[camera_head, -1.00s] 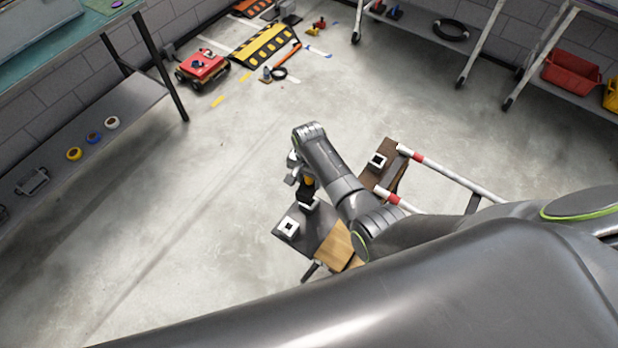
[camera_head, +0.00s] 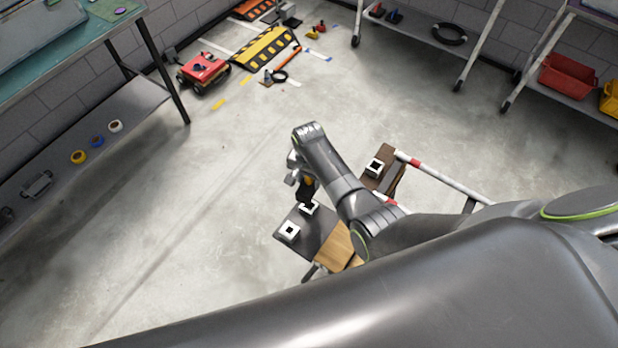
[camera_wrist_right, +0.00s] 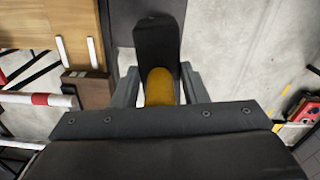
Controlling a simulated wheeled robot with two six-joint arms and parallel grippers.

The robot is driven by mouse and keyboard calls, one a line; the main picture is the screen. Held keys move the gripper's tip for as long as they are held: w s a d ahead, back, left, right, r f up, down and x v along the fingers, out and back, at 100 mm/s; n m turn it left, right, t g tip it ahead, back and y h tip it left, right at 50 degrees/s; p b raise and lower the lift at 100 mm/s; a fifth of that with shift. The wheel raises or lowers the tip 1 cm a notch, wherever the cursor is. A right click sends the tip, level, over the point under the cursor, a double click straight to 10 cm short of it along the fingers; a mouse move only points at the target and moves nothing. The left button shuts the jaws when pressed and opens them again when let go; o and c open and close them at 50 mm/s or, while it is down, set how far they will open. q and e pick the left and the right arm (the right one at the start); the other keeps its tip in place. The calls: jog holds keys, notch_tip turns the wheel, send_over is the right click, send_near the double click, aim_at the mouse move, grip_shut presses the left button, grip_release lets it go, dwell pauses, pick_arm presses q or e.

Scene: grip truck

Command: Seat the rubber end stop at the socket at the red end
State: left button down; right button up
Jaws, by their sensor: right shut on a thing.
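My right gripper (camera_head: 301,178) is shut on the rubber end stop (camera_head: 307,191), a black piece with a yellow part, and holds it over the dark end of the grip truck (camera_head: 318,233). In the right wrist view the end stop (camera_wrist_right: 157,38) sticks out beyond the fingers (camera_wrist_right: 158,78), its yellow part between them. A white square socket (camera_head: 311,209) lies directly below the stop; I cannot tell whether they touch. Another white socket (camera_head: 289,232) is nearer, and a third (camera_head: 374,166) is on the brown end near the red-banded rails (camera_head: 413,162). My left gripper is out of view.
A red wheeled machine (camera_head: 202,71) and a yellow-black ramp (camera_head: 262,48) stand at the back. A bench shelf (camera_head: 60,165) is at left. Red (camera_head: 569,76) and yellow bins sit on a rack at right. The floor left of the truck is clear.

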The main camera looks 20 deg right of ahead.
jog(key=shift+r+p, duration=0.95)
jog(key=shift+r, duration=0.2)
jog(key=shift+r+p, duration=0.7)
jog(key=shift+r, duration=0.3)
